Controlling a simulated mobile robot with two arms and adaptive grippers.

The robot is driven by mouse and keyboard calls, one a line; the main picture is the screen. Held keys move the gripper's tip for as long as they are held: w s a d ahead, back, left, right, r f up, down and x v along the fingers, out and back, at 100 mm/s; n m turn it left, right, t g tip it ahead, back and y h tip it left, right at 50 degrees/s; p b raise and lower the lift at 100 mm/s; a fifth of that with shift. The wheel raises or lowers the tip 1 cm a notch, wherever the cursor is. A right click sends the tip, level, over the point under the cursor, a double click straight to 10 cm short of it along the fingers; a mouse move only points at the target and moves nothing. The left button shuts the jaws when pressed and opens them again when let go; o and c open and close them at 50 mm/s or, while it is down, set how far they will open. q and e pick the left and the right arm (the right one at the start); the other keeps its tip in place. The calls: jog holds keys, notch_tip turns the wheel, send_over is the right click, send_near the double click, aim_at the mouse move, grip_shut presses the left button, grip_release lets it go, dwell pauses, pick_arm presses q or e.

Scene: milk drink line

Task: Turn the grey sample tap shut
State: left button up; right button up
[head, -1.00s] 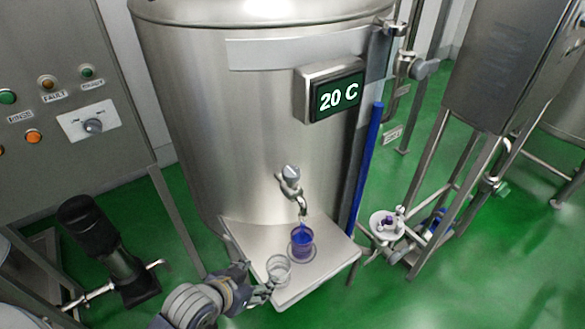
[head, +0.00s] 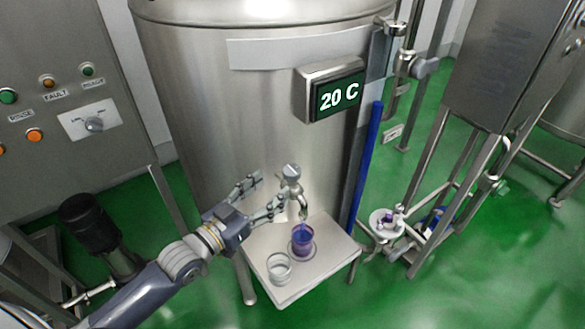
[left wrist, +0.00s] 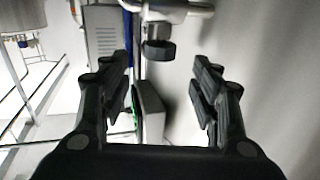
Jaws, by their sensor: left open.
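The grey sample tap (head: 291,172) sticks out from the lower front of the steel tank, its handle above a curved spout. Its handle also shows in the left wrist view (left wrist: 158,50), beyond the fingertips and above the middle of the gap. My left gripper (head: 266,193) is open and empty, just left of the tap, its fingers pointing toward it. They look apart from the handle. A clear cup with purple liquid (head: 302,244) stands below the spout; I cannot tell whether liquid is running. My right gripper is not in view.
An empty clear cup (head: 279,271) stands on the small steel shelf (head: 325,252), left of the purple one. The display box (head: 338,94) reading 20 C juts out above the tap. A blue pole (head: 364,165) stands to the right. Green floor lies open in front.

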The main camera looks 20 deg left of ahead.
aim_at(286, 176)
pick_arm(q)
jog(key=p+x, duration=0.2)
jog(key=x, duration=0.5)
jog(key=shift+w+d+r, duration=0.1)
jog(key=shift+w, duration=0.25)
jog(key=shift+w+d, duration=0.3)
jog(key=shift+w, duration=0.35)
jog(key=c, duration=1.1)
